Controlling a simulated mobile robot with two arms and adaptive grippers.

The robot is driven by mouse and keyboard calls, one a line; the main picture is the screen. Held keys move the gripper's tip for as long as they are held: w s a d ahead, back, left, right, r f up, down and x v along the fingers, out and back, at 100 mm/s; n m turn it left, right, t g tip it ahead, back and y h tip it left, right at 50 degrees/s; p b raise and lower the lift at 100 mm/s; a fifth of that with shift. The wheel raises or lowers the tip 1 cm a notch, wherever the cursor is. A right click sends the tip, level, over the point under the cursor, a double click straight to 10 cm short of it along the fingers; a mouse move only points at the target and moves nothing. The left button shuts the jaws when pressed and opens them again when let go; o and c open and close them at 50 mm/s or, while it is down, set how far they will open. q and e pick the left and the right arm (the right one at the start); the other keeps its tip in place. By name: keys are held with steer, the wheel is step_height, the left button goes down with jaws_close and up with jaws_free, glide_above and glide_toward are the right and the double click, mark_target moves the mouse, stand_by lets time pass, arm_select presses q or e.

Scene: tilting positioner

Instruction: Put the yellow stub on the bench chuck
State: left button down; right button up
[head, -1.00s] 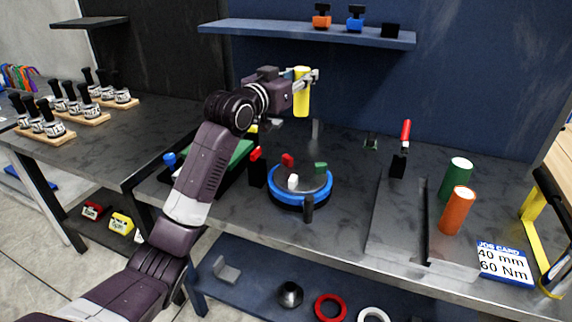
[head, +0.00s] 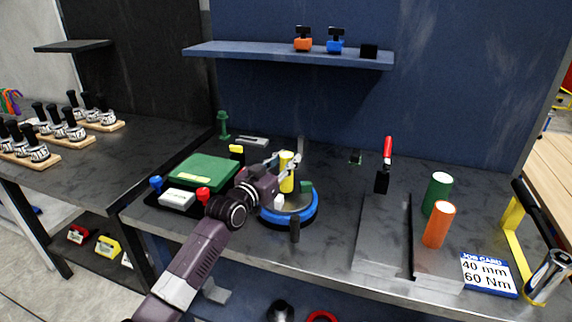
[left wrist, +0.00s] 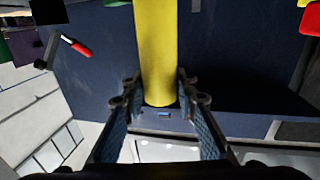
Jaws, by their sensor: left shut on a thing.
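The yellow stub (head: 287,179) is upright in my left gripper (head: 284,162), which is shut on it. The bench chuck (head: 308,216) is a round blue-rimmed base with a grey top and coloured jaws, green and white ones showing. The stub is over the chuck's top, near its middle; I cannot tell whether its lower end touches. My gripper and wrist hide the chuck's left part. In the left wrist view the yellow stub (left wrist: 158,55) runs between the two finger pads (left wrist: 158,108). My right gripper is not in view.
A green-topped box (head: 203,171) stands left of the chuck. A green cylinder (head: 437,193) and an orange cylinder (head: 439,225) stand at the right, near a job card (head: 488,275). A red-handled clamp (head: 386,163) stands behind a grey plate. A blue shelf (head: 260,54) hangs above.

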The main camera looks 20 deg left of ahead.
arm_select(q)
steer(key=shift+f, duration=0.7)
steer(key=shift+f, duration=0.15)
steer(key=c, duration=1.5)
jaws_free()
steer(key=shift+f, duration=0.1)
steer(key=shift+c, duration=0.2)
steer(key=shift+s+a, duration=0.15)
steer(key=shift+s, duration=0.25)
steer(key=b+v, duration=0.1)
steer(key=v, duration=1)
steer(key=shift+s, duration=0.1)
